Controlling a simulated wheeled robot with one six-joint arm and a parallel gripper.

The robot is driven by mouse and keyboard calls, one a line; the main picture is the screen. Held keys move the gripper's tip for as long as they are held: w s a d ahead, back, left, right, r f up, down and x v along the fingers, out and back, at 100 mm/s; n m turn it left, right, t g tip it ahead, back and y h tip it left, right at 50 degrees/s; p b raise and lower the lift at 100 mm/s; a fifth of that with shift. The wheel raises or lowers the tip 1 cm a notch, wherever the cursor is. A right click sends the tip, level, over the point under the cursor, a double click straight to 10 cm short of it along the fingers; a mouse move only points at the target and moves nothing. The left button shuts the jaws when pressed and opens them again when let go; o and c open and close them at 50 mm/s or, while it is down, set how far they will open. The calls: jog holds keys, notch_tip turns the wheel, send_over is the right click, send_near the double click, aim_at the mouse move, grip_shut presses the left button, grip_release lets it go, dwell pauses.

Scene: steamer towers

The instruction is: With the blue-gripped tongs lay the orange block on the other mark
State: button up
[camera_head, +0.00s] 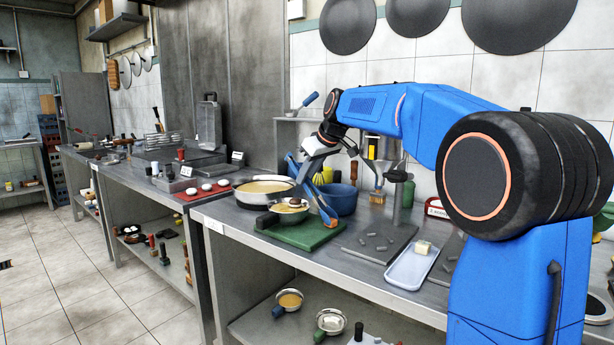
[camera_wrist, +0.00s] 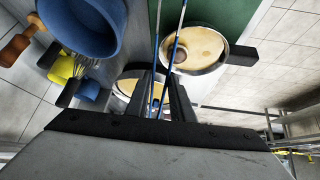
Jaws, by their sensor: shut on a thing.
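My gripper (camera_head: 318,150) is shut on the tongs (camera_head: 318,196), whose two blue arms slant down over the green board. In the wrist view the tongs (camera_wrist: 165,60) run from between my fingers (camera_wrist: 160,105) past the top edge, so their tips are out of that view. An orange patch (camera_head: 328,216) shows at the lower end of the tongs in the head view. It is too small to tell whether it is the orange block or part of the tongs. I cannot make out either mark clearly.
A small pan (camera_head: 290,208) sits beside the tongs, with a larger pan (camera_head: 262,190) behind it. A blue bowl (camera_head: 343,200) stands close by. The green board (camera_head: 300,235), a grey slab (camera_head: 378,245) with small pieces, and a white tray (camera_head: 408,272) with a pale block follow rightward.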

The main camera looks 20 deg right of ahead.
jog(key=shift+r, duration=3.85)
notch_tip(320, 180, up, 5)
jog(key=w+a, duration=0.3)
jog(key=a, duration=0.4)
jog(key=w+a, duration=0.3)
jog(key=a, duration=0.3)
jog(key=shift+s+a+f, duration=0.1)
jog(key=shift+a+f, duration=0.05)
jog(key=shift+f, duration=3.8)
